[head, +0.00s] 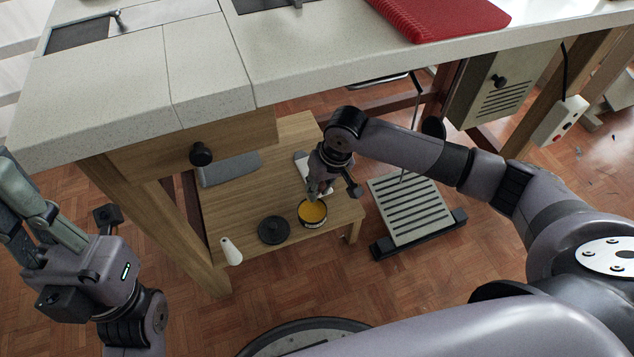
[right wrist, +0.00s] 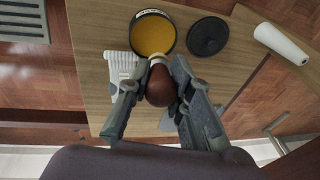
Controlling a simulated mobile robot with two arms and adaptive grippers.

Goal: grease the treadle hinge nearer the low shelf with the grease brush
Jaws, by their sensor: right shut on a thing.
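My right gripper (head: 318,190) is over the low shelf (head: 285,140), shut on the grease brush. In the right wrist view, the brush's rounded brown handle (right wrist: 161,86) sits between the fingers (right wrist: 158,90), and its pale end points to the grease tin (right wrist: 153,35). Whether the bristles touch the grease is hidden. The open tin of yellow grease (head: 312,212) stands near the shelf's front edge. The slatted treadle (head: 412,212) is on the floor right of the shelf; a dark hinge block (head: 382,249) is at its shelf side, another (head: 459,217) at its far side. My left gripper (head: 22,200) is open and empty.
A black lid (head: 273,230) lies beside the tin, with a white cone (head: 231,252) at the shelf corner. The worktop (head: 330,60) overhangs the shelf. A rod rises above the treadle.

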